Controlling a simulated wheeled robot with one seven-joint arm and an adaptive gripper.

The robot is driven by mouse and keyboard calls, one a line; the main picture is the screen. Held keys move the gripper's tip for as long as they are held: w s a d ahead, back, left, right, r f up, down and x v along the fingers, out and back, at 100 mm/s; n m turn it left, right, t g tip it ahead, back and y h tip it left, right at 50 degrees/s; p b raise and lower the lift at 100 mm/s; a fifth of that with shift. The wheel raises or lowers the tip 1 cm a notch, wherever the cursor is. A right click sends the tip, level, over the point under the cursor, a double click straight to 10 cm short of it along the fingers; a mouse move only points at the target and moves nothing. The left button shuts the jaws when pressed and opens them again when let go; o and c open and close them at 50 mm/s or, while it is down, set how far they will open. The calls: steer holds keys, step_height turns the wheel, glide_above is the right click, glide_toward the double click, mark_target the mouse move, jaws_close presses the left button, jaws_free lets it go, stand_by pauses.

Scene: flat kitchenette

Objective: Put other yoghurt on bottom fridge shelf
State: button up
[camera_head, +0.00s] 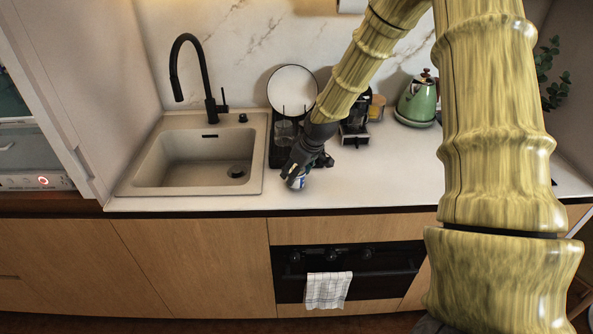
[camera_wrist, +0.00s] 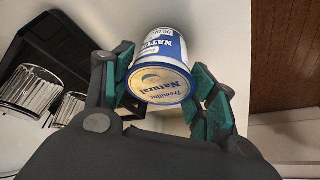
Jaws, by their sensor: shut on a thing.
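A blue and white yoghurt tub labelled "Natural" (camera_wrist: 161,68) is between the green-padded fingers of my gripper (camera_wrist: 165,88) in the wrist view. Its lid faces the camera. In the head view the tub (camera_head: 297,182) shows small and partly hidden under my gripper (camera_head: 305,172), at the counter's front edge just right of the sink. I cannot tell whether it touches the counter. At the left edge of the head view stands an open-fronted pale appliance (camera_head: 20,150) with a shelf or drawer inside, which may be the fridge; its bottom is not clear.
The sink (camera_head: 150,190) with a black tap (camera_head: 178,75) lies left of my gripper. A dark rack (camera_wrist: 45,50) with glasses (camera_wrist: 32,90) is close behind it. A coffee machine (camera_head: 355,122) and green kettle (camera_head: 417,99) stand right. The front counter right of my gripper is clear.

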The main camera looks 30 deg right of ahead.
steer(key=o, duration=1.1)
steer(key=shift+f, duration=0.15)
steer(key=b+v, duration=0.2)
steer(key=v, duration=1)
steer(key=shift+a+b, duration=0.1)
steer(key=shift+b, duration=0.2)
